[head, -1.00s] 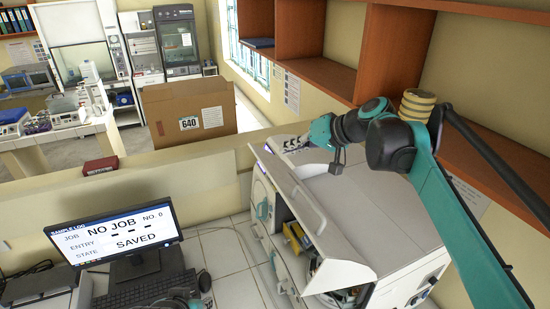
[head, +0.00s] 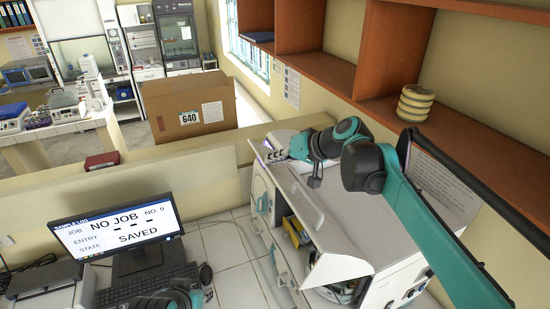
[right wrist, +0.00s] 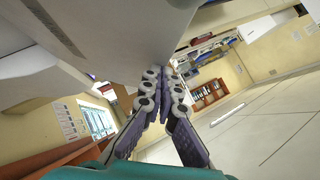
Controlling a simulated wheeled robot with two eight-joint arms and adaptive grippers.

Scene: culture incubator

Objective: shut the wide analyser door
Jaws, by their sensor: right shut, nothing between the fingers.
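The white-grey analyser (head: 385,282) stands on the right side of the bench. Its wide door (head: 322,222), a pale panel with a long handle (head: 304,204), is raised at an angle. Through the gap below it I see a dark interior with a yellow part (head: 294,233). My right gripper (head: 268,152) is shut and empty at the far end of the door, above the analyser. In the right wrist view its closed fingertips (right wrist: 167,78) are close to a large pale surface (right wrist: 130,35); contact cannot be told.
A monitor (head: 118,228) and keyboard (head: 150,288) stand left of the analyser. A low partition (head: 190,168) runs behind, with a cardboard box (head: 165,112) beyond. Wooden shelves (head: 383,50) with a stack of tan rings (head: 415,103) are close to my right arm.

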